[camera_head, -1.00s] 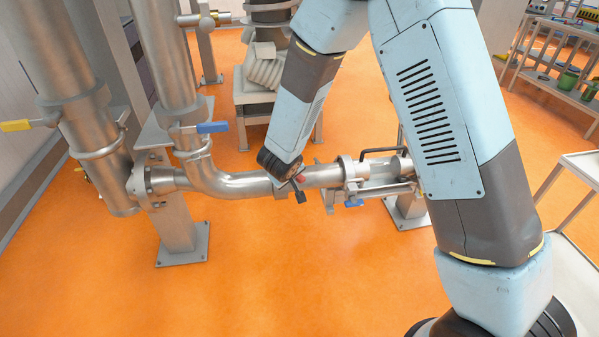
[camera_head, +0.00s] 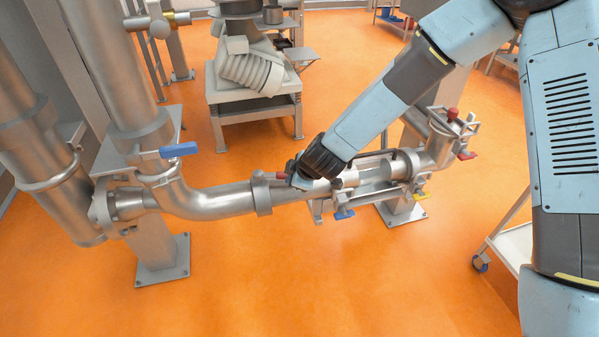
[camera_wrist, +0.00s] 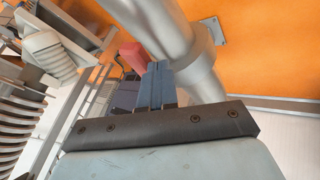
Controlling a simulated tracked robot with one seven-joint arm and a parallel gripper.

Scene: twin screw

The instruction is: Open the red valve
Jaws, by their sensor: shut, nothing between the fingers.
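The red valve handle (camera_head: 281,175) sits on the horizontal steel pipe (camera_head: 222,203), just left of my gripper's end in the head view. The red handle also shows in the wrist view (camera_wrist: 132,56), beside the pipe. My gripper (camera_wrist: 158,68) is shut with its dark fingers together and empty. Its fingertips are right next to the red handle, on its right in the wrist view. I cannot tell whether they touch it. In the head view my wrist hides most of the fingers and part of the pipe.
A blue handle (camera_head: 178,150) is on the left pipe. Another blue handle (camera_head: 344,213) hangs below the horizontal pipe, with a yellow handle (camera_head: 420,196) farther right. More red parts (camera_head: 452,114) are at the right pipe end. A white cart (camera_head: 512,248) stands right. The front floor is clear.

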